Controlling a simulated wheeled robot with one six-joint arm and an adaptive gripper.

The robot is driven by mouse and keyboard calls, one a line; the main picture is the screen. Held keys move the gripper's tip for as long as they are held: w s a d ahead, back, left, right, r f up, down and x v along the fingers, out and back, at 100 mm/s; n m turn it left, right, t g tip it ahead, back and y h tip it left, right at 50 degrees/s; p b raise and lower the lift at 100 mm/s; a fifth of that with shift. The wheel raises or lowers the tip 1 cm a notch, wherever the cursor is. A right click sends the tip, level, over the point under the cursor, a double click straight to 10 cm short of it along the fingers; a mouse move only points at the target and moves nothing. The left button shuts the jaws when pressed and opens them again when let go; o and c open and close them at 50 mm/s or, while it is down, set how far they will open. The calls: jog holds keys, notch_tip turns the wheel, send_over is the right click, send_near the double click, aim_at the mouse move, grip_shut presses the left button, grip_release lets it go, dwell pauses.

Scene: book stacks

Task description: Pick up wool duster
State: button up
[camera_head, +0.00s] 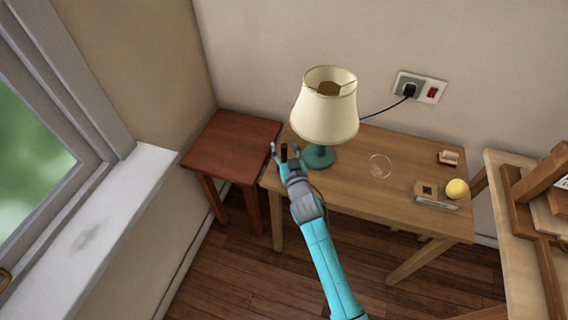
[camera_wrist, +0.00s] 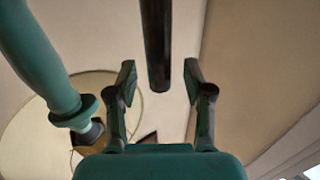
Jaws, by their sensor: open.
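I cannot pick out a wool duster with certainty in either view. My gripper (camera_head: 284,149) is open beside the lamp, above the left end of the wooden table. In the wrist view my gripper (camera_wrist: 160,78) shows its two fingers apart. A dark rod (camera_wrist: 157,40) comes down from the top between the fingers, apparently touching neither. In the head view a small dark piece (camera_head: 284,155) shows between the fingers. I cannot tell whether the rod is the duster's handle. No woolly head shows.
The lamp (camera_head: 327,112) stands close right of my gripper on the wooden table (camera_head: 350,190). A reddish side table (camera_head: 235,131) is at left. A clear round dish (camera_head: 380,166), yellow ball (camera_head: 457,189) and small wooden frame (camera_head: 427,189) lie farther right.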

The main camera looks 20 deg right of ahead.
jog(key=shift+w, duration=0.25)
grip_shut()
jog(key=shift+r, duration=0.1)
